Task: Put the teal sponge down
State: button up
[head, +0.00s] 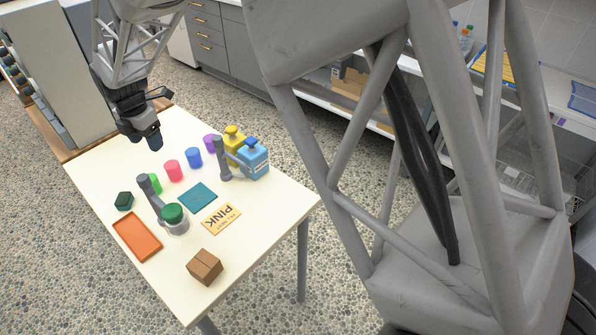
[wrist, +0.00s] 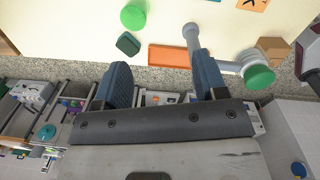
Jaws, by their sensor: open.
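A dark teal block (head: 124,201), which looks like the sponge, rests on the cream table (head: 92,165) beside the orange tray (head: 137,237). The block also shows in the wrist view (wrist: 128,44), a little beyond my left fingertip. My gripper (head: 149,142) is over the far end of the table, apart from the block. In the wrist view my gripper (wrist: 162,72) has its fingers wide apart with nothing between them. A flat teal square (head: 197,196) lies near the table's middle.
A grey post (head: 150,185) and a green-topped round holder (head: 174,214) stand near the tray. Green, pink, blue and purple cups (head: 172,170) form a row. Yellow and blue bottles (head: 253,158), a second grey post (head: 220,160), a PINK card (head: 221,218) and a brown box (head: 205,266) stand around.

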jog(key=s+d+r+m, duration=0.3)
jog(key=d+r+m, duration=0.15)
jog(key=d, duration=0.65)
jog(key=s+d+r+m+t, duration=0.15)
jog(key=d+r+m, duration=0.3)
jog(key=d, duration=0.55)
jog(key=s+d+r+m, duration=0.3)
jog(key=d+m, duration=0.2)
jog(key=d, duration=0.6)
jog(key=s+d+f+m, duration=0.1)
jog(key=s+d+m, duration=1.5)
jog(key=s+d, duration=0.4)
jog(key=s, duration=0.3)
jog(key=shift+d+t, duration=0.2)
jog(key=shift+t, duration=0.15)
jog(key=shift+o, duration=0.5)
